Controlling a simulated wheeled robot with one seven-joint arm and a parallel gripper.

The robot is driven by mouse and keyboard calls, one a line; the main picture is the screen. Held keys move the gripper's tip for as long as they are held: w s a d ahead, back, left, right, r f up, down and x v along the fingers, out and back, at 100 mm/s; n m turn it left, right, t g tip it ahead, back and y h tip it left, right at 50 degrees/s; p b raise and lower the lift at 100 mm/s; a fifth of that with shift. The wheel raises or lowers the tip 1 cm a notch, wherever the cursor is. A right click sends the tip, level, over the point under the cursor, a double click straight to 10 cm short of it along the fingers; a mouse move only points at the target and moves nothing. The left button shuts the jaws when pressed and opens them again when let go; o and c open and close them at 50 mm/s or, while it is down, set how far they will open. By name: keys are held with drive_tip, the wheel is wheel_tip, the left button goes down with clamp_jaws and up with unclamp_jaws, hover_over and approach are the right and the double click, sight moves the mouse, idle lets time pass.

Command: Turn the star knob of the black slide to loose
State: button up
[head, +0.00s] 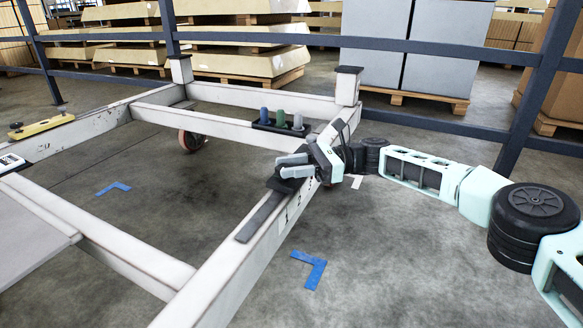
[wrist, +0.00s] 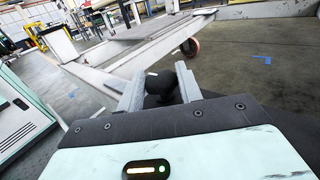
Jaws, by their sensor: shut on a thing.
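The black slide (head: 262,215) lies along the top of the trolley's near right beam, a long dark strip with a darker block (head: 279,184) at its far end. My gripper (head: 286,167) is over that block, with its two grey fingers pointing left across the beam. In the wrist view my gripper (wrist: 161,86) has its fingers on either side of a rounded black knob (wrist: 159,84) and is shut on it. The knob's star shape is not clear there. In the head view the fingers hide the knob.
The white trolley frame (head: 130,253) has corner posts (head: 347,88). A yellow level-like bar (head: 40,126) lies at left. Blue floor marks (head: 309,270) and a dark railing (head: 440,122) surround it.

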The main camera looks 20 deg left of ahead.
drive_tip(key=shift+f+n+g+h, duration=0.15)
drive_tip(key=shift+n+g+h, duration=0.15)
drive_tip(key=shift+g, duration=0.1)
idle(0.3)
drive_tip(key=o, duration=1)
drive_tip(key=shift+a, duration=0.1)
